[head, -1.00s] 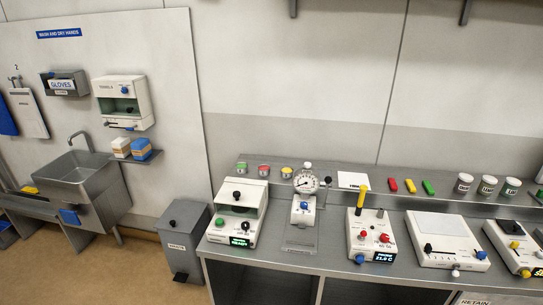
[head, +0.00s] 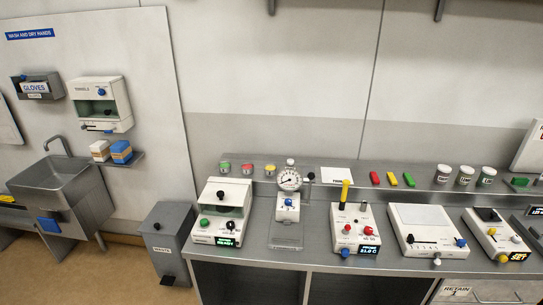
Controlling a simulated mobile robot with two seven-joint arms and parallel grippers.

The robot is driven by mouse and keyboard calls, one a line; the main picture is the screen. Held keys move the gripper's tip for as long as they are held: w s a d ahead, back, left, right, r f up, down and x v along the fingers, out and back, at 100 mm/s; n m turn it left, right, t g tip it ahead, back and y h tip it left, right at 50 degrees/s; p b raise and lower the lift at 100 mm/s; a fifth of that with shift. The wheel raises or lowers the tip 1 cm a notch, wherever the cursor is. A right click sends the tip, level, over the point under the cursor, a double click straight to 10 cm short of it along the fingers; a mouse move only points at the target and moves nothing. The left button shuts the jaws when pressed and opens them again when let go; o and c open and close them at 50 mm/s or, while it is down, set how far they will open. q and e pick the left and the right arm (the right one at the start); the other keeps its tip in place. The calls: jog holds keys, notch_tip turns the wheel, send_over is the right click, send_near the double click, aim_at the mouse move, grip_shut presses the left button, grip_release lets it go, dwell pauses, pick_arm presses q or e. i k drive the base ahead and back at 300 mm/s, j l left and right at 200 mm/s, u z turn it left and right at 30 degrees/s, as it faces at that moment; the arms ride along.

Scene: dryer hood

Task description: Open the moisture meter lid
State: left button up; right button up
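No label reading moisture meter is legible, so I cannot tell for certain which device it is. A white boxy device (head: 222,212) at the left end of the bench has a sloping top with a black knob (head: 220,195), a green button, a black knob and a lit green display on its front. Its top looks shut. Neither of my grippers shows in the head view.
Between them stand a dial gauge stand (head: 288,205), a white unit with a yellow handle (head: 355,229) and a flat white unit (head: 426,231). Jars and coloured blocks line the back ledge (head: 338,187). A grey waste bin (head: 168,240) and sink (head: 58,184) are left.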

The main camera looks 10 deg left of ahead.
aim_at(218, 195)
jog(key=i+j+u, duration=0.35)
jog(key=i, duration=0.2)
jog(key=i+j+u, duration=0.35)
jog(key=i, duration=0.2)
jog(key=i+u, duration=0.35)
jog(key=i, duration=0.25)
